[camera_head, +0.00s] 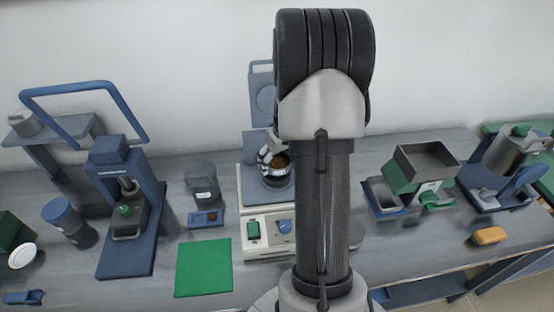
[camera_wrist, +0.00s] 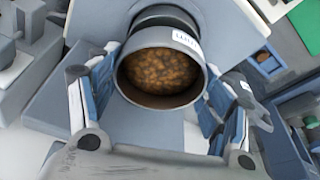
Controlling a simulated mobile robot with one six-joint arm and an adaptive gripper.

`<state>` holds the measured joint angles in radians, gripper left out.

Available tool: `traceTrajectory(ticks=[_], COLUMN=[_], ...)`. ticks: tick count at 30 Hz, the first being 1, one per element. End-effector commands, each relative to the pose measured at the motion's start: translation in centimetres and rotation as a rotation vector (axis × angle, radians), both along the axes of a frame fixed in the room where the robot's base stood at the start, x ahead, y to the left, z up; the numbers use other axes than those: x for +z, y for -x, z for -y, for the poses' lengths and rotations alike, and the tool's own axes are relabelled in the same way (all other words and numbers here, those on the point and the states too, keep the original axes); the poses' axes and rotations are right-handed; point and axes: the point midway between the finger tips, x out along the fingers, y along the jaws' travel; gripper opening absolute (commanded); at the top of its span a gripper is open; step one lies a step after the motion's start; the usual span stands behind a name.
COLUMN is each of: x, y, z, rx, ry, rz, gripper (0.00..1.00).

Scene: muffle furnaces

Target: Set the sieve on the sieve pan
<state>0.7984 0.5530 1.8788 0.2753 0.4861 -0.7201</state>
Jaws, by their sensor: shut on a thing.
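The sieve is a dark grey round vessel with a white label and brown grains inside. It is in the middle of the head view (camera_head: 279,171), above the blue-grey platform of a cream machine, and large in the wrist view (camera_wrist: 188,38). My gripper (camera_head: 266,158) is shut on it, with a finger on either side of its wall in the wrist view (camera_wrist: 160,85). The sieve looks nearly upright. A dark round edge shows just under it in the head view; I cannot tell whether this is the sieve pan, or whether the two touch.
The cream machine (camera_head: 253,232) has a green switch and a blue knob. A green mat (camera_head: 203,267) lies to its left. A grey labelled container (camera_head: 202,184) stands behind a small blue tray (camera_head: 206,218). A blue press (camera_head: 128,225) stands further left.

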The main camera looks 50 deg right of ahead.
Motion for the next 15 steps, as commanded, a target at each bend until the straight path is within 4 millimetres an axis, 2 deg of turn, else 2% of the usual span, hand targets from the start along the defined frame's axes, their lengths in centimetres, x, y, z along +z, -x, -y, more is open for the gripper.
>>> traceTrajectory(ticks=[15], x=[-1.2], y=[0.0], z=[0.0], rx=[0.0], ry=[0.0], rz=[0.0], gripper=[0.45])
